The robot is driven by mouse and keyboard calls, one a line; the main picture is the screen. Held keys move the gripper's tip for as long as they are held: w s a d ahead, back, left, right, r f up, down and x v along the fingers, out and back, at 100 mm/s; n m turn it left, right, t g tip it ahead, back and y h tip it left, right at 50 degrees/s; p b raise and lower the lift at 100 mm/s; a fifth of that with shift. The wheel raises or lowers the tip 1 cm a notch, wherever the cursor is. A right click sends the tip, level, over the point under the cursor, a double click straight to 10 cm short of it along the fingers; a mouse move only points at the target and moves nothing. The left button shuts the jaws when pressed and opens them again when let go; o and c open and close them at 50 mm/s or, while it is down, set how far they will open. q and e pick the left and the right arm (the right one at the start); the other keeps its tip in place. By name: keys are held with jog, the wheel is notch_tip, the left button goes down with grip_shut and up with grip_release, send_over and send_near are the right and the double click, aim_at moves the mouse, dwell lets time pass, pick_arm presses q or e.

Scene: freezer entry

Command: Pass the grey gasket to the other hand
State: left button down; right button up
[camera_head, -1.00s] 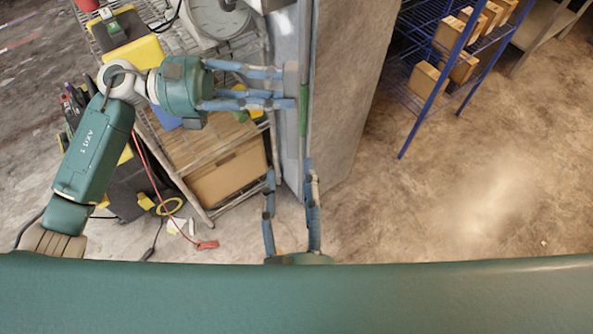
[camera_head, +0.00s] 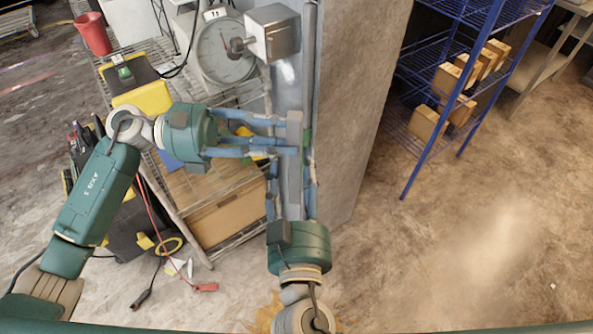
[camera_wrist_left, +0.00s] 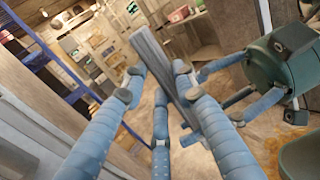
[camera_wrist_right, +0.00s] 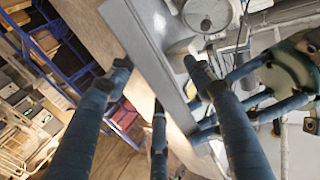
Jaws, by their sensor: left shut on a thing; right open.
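The grey gasket is a long, straight strip. In the left wrist view the gasket (camera_wrist_left: 163,72) runs between the fingers of my left gripper (camera_wrist_left: 153,88), which is shut on it. In the head view my left gripper (camera_head: 295,135) holds it from the left. My right gripper (camera_head: 290,165) comes from below, just under the left fingertips, with its open fingers on either side of the strip. In the right wrist view the gasket (camera_wrist_right: 145,55) passes between the fingers of my right gripper (camera_wrist_right: 158,85). Contact with the right fingers cannot be told.
A grey wall (camera_head: 365,100) stands just behind and right of the grippers. A wire cart (camera_head: 215,215) with a dial scale (camera_head: 222,50) and a cardboard box is at the left. A blue wire shelf (camera_head: 440,115) with several boxes is at the right. The floor between is clear.

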jog(key=shift+r, duration=0.1)
jog(key=c, duration=1.3)
jog(key=shift+a, duration=0.15)
grip_shut()
pick_arm(q)
jog(key=c, duration=1.3)
grip_release()
